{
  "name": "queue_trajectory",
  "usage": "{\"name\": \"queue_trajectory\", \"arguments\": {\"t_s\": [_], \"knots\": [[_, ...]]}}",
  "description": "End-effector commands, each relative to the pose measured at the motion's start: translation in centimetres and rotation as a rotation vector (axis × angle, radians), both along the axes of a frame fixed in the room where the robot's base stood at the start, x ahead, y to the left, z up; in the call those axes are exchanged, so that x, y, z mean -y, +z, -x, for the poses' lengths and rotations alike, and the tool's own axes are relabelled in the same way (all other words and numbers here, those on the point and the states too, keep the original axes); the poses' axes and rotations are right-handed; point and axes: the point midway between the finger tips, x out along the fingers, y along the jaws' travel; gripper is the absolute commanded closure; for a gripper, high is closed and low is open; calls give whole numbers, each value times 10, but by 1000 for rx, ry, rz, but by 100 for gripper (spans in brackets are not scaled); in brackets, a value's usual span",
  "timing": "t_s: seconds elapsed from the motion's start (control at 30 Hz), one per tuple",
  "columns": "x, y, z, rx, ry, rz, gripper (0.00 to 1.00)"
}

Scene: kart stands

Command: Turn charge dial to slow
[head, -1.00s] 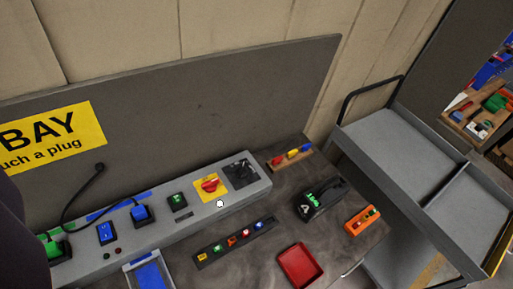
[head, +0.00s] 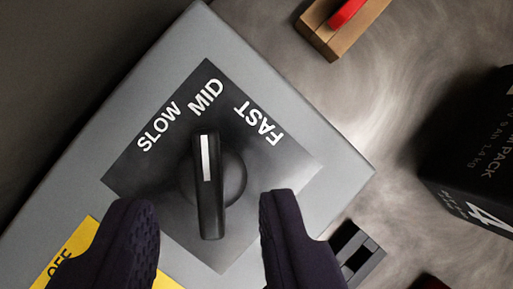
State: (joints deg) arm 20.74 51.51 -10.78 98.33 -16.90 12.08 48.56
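The charge dial (head: 210,190) is a black knob with a raised bar grip and a white pointer line. In the head view it sits on a dark square plate (head: 270,165) marked SLOW, MID and FAST. The white line points up, toward MID; SLOW (head: 159,127) is to its upper left. My gripper (head: 204,203) is open, with one dark finger left and one right of the bar's lower end. There is a visible gap on both sides in the picture, and I see no contact. The height of the fingers above the knob is hard to tell.
The plate is on a grey console (head: 335,170). A yellow plate (head: 72,250) reading OFF is at lower left, partly behind my left finger. A wooden block (head: 340,25) with a red part is at top right. A black battery pack (head: 470,150) stands at right.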

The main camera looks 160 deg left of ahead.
Motion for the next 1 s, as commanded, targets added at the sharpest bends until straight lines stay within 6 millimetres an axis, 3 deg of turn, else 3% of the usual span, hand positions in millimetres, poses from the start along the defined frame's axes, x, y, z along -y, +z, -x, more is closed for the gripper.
{"name": "queue_trajectory", "arguments": {"t_s": [0.2,0.57,0.6,0.77,1.0], "knots": [[11,-34,-7,-1,2,0,61],[14,-42,-10,1,3,0,61],[14,-42,-10,1,3,0,63],[14,-42,-10,1,4,0,100],[14,-42,-10,2,10,0,100]]}}
